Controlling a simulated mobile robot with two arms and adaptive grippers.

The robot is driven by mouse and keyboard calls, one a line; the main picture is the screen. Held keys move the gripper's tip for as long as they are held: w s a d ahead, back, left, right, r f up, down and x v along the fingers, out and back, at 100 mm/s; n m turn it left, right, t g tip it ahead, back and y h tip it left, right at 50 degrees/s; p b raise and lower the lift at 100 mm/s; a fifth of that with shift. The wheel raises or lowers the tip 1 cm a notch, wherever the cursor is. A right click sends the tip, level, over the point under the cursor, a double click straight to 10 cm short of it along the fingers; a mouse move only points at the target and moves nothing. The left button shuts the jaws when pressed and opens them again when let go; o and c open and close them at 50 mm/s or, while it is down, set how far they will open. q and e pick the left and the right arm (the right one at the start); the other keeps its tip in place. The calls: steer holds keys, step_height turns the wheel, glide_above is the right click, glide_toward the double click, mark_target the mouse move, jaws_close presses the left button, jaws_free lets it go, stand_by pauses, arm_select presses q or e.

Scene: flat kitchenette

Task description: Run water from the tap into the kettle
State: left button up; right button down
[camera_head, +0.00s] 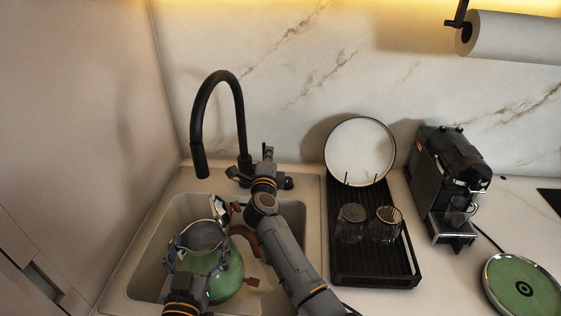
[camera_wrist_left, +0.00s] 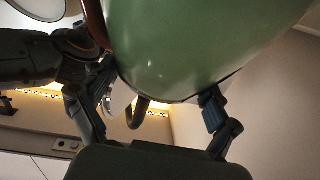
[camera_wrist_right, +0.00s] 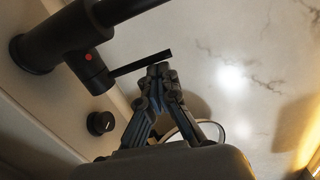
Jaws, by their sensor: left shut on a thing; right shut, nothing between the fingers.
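The black tap (camera_head: 218,90) arches over the sink, with its spout end above the kettle. I see no stream below the spout. The round green kettle (camera_head: 228,274) is in the sink area, its grey round top facing up under the spout; a reddish-brown handle is at its right. My left gripper (camera_head: 200,238) is shut on the kettle, with fingers on both sides of the green body (camera_wrist_left: 195,40) in the left wrist view. My right gripper (camera_head: 267,153) is shut and empty beside the tap's lever (camera_wrist_right: 143,63); its fingertips (camera_wrist_right: 160,72) are at the lever's end, contact unclear.
The sink (camera_head: 130,275) lies against the left wall. Right of it, a black drying rack (camera_head: 350,268) holds a white plate (camera_head: 360,150) and two glasses (camera_head: 385,225). A coffee machine (camera_head: 450,165) and a green disc (camera_head: 523,288) stand further right. My right arm crosses the sink.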

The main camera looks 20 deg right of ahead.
arm_select(q)
steer(key=shift+r, duration=0.4)
steer(key=shift+w+r, duration=0.1)
steer(key=shift+r, duration=0.3)
steer(key=shift+c, duration=0.4)
steer(key=shift+f, duration=0.15)
arm_select(e)
step_height(320, 180, up, 10)
steer(key=shift+w, duration=0.15)
